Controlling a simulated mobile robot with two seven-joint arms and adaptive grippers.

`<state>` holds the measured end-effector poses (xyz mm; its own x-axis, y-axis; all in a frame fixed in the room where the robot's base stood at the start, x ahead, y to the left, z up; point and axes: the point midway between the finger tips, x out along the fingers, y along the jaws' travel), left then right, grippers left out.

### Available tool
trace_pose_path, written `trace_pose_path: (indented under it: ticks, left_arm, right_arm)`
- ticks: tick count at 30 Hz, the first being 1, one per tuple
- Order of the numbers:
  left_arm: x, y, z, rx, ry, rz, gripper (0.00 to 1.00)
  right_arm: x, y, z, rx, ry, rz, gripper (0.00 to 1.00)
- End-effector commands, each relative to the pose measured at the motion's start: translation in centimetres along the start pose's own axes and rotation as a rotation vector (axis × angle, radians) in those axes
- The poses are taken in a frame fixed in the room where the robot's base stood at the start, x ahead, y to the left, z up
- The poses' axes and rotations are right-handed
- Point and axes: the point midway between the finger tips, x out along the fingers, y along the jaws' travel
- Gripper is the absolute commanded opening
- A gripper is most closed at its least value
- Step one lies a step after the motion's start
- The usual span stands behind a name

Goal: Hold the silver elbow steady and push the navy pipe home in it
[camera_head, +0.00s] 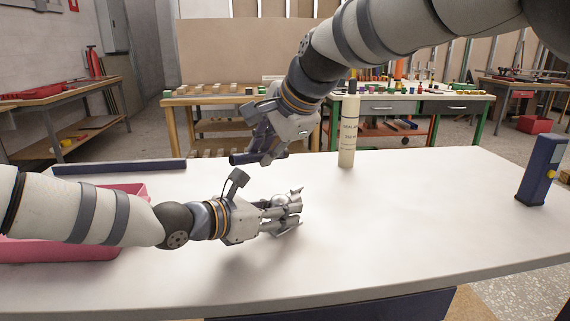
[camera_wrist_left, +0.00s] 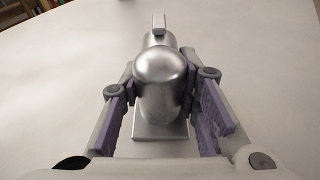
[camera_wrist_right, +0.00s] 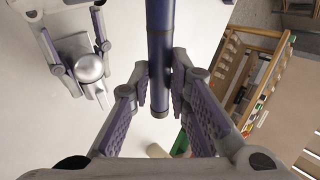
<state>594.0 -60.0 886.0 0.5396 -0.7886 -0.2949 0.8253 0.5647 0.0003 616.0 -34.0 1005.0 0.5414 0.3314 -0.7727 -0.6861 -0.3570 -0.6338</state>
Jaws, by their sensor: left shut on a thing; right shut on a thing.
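The silver elbow (camera_wrist_left: 160,80) sits between the fingers of my left gripper (camera_wrist_left: 167,100), which is shut on it. In the head view the elbow (camera_head: 281,200) is low over the white table and partly hidden by the fingers. My right gripper (camera_wrist_right: 164,95) is shut on the navy pipe (camera_wrist_right: 160,45); one pipe end shows just past the fingers. In the head view the pipe (camera_head: 243,158) is above and behind the elbow, and my right gripper (camera_head: 268,150) partly hides it. The pipe and elbow are apart. The elbow also shows in the right wrist view (camera_wrist_right: 89,68).
A pink bin (camera_head: 130,190) stands at the left, behind my left arm. A long navy bar (camera_head: 120,167) lies at the back left. A sealant bottle (camera_head: 348,135) stands at the back edge. A navy device with a yellow button (camera_head: 541,170) stands at the right. The table's middle right is clear.

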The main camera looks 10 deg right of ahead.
Motion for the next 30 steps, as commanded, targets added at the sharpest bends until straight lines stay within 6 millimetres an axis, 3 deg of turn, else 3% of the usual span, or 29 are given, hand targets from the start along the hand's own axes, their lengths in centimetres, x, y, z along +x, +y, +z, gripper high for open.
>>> trace_pose_path:
  ticks: [3,10,14,24,30]
  left_arm:
    - [0.0,0.0,-0.3,-0.001,0.005,0.0,0.09]
    - [0.0,0.0,-0.3,-0.001,0.005,0.0,0.09]
    - [0.0,0.0,-0.3,-0.001,0.005,0.0,0.09]
    - [0.0,0.0,-0.3,-0.001,0.005,-0.001,0.09]
    - [0.0,-0.1,-0.3,-0.001,0.005,-0.001,0.09]
  right_arm:
    - [0.9,-0.6,-0.5,-0.013,0.003,-0.049,0.0]
    - [2.0,0.7,-4.1,-0.029,0.016,-0.119,0.0]
    - [2.8,2.0,-7.1,-0.037,0.027,-0.17,0.0]
    - [4.7,7.3,-16.9,-0.056,0.085,-0.329,0.0]
    - [4.9,8.5,-18.9,-0.065,0.103,-0.364,0.0]
